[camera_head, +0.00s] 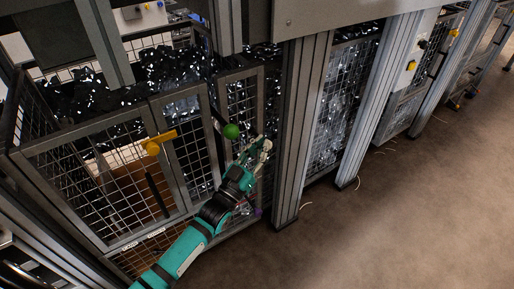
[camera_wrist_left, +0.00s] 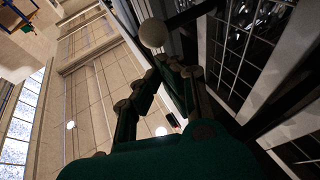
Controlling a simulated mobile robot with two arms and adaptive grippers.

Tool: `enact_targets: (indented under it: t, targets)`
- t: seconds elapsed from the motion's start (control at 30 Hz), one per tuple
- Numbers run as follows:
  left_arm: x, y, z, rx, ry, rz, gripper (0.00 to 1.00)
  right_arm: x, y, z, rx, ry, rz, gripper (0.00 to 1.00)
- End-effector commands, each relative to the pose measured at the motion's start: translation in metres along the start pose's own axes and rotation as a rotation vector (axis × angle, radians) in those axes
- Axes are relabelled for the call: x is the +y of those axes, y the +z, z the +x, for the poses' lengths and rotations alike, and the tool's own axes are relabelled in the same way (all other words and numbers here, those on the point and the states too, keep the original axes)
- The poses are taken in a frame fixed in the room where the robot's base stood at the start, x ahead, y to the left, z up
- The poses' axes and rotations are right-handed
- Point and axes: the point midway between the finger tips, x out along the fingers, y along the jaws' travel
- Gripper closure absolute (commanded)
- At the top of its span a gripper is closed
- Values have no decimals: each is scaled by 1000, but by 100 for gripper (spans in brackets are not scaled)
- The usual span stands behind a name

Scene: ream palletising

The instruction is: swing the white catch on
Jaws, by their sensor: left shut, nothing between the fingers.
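My left arm comes up from the bottom of the head view. Its gripper (camera_head: 258,151) is at the right end of the mesh door panels, with its fingers closed and empty. In the left wrist view a pale round knob (camera_wrist_left: 153,32), which looks like the white catch, is just beyond the gripper's fingertips (camera_wrist_left: 170,65). I cannot tell whether they touch. In the head view pale parts show at the fingertips, and I cannot separate the white catch from them. My right gripper is not in view.
A green ball knob (camera_head: 231,131) on a dark lever is just left of the gripper. A grey post (camera_head: 300,130) stands close on the right. The brown floor (camera_head: 400,220) beyond is clear.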

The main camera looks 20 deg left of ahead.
Motion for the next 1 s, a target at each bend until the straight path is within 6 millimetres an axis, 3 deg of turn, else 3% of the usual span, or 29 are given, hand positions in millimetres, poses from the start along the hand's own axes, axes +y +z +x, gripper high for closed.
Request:
enact_targets:
  t: [1.0]
  targets:
    - [6, 4, 8, 1, 0, 1, 100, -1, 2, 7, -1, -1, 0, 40]
